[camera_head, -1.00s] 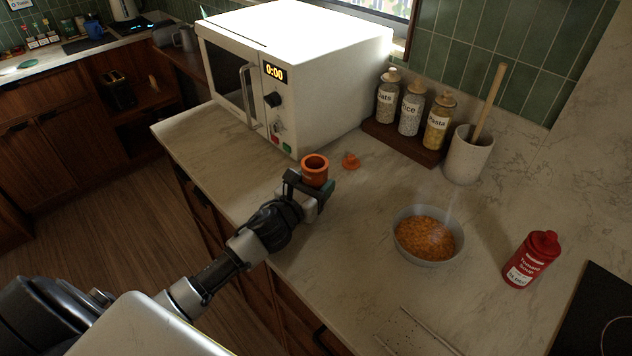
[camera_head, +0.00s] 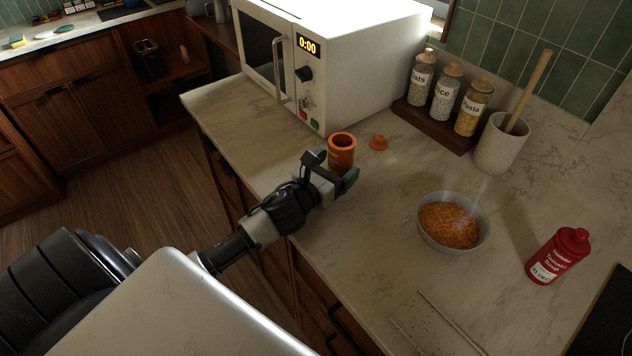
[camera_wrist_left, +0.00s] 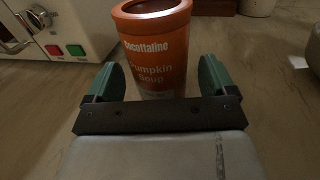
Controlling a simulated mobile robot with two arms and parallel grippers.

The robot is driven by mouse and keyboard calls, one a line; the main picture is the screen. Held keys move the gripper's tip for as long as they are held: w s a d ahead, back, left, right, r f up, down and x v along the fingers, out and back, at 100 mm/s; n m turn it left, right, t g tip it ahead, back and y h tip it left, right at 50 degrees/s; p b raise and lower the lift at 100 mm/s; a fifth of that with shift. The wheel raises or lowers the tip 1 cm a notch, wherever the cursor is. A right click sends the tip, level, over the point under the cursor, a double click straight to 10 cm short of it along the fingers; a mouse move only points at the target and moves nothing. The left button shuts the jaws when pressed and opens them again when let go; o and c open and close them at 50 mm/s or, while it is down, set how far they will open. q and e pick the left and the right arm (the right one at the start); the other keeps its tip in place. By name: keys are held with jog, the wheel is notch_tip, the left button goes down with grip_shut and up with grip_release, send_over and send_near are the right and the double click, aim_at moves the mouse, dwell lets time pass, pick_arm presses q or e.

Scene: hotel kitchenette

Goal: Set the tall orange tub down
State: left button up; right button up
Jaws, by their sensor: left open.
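The tall orange tub (camera_head: 342,149) stands upright on the counter in front of the microwave, its top open. In the left wrist view the tub (camera_wrist_left: 158,55) shows its "Pumpkin Soup" label, just ahead of my gripper. My left gripper (camera_head: 338,172) is open, with its green-padded fingers (camera_wrist_left: 160,82) spread at either side of the tub's near lower part. The fingers look clear of the tub's sides. My right gripper is not in view.
A white microwave (camera_head: 360,55) stands behind the tub. A bowl of orange food (camera_head: 425,232) and a red bottle (camera_head: 558,256) are to the right. Labelled jars on a wooden stand (camera_head: 418,115) and a utensil crock (camera_head: 496,150) line the back. Counter between tub and bowl is clear.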

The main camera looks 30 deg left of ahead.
pick_arm(q)
jog(key=s, duration=0.2)
jog(key=s+b, duration=0.1)
jog(key=s, duration=0.2)
jog(key=s+a, duration=0.1)
jog(key=s, duration=0.2)
jog(key=shift+f, duration=0.1)
jog(key=shift+s+b, duration=0.3)
jog(key=shift+s, duration=0.4)
